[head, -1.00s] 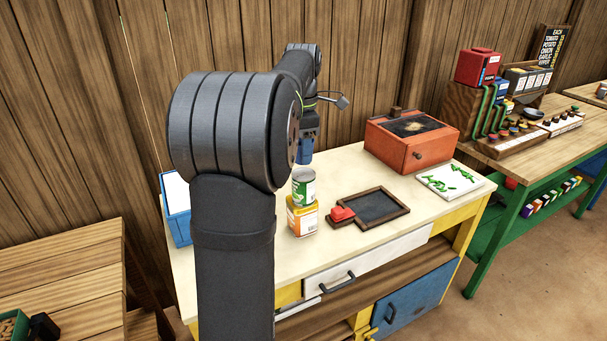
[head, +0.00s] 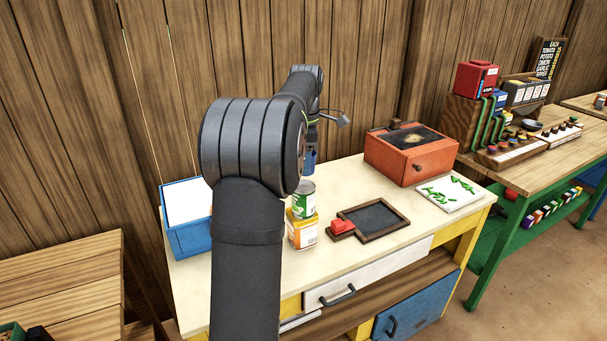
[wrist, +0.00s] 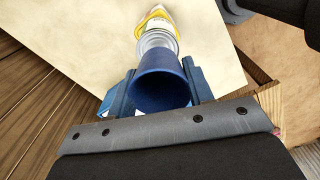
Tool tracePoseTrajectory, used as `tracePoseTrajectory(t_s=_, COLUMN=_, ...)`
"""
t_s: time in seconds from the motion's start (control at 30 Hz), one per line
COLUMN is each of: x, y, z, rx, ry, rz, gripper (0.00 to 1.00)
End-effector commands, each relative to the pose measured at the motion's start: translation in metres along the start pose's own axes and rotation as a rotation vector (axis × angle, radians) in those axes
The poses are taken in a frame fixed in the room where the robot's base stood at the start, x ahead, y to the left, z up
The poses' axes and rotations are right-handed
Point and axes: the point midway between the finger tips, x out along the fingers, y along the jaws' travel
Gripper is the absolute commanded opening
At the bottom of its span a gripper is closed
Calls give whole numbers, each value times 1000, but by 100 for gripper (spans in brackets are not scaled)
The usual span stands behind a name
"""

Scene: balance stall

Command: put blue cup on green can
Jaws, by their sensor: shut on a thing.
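The blue cup (wrist: 160,80) is between the two fingers of my gripper (wrist: 160,90), which is shut on it. In the head view the blue cup (head: 309,160) shows as a small blue patch below the wrist, partly hidden by my arm. The green can (head: 304,200) stands upright on a yellow-orange box (head: 301,232) on the cream table. The cup is held above and apart from the can in the head view. In the wrist view the can (wrist: 157,40) shows just beyond the cup, partly covered by it.
A blue bin (head: 190,240) with a white top stands left of my arm. A dark framed slate (head: 375,217) with a red block lies right of the can. An orange box (head: 408,155) and a white board (head: 447,193) are farther right.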

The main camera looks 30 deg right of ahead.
Motion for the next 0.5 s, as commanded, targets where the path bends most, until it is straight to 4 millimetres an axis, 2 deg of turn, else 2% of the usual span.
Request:
tracePoseTrajectory(t_s=0.17, x=8, y=5, z=-6, rx=1, ry=0, rz=0, gripper=25)
tracePoseTrajectory(t_s=0.4, x=40, y=4, z=-6, rx=1, ry=0, rz=-2, gripper=25)
tracePoseTrajectory(t_s=0.5, x=45, y=5, z=-5, rx=1, ry=0, rz=1, gripper=25)
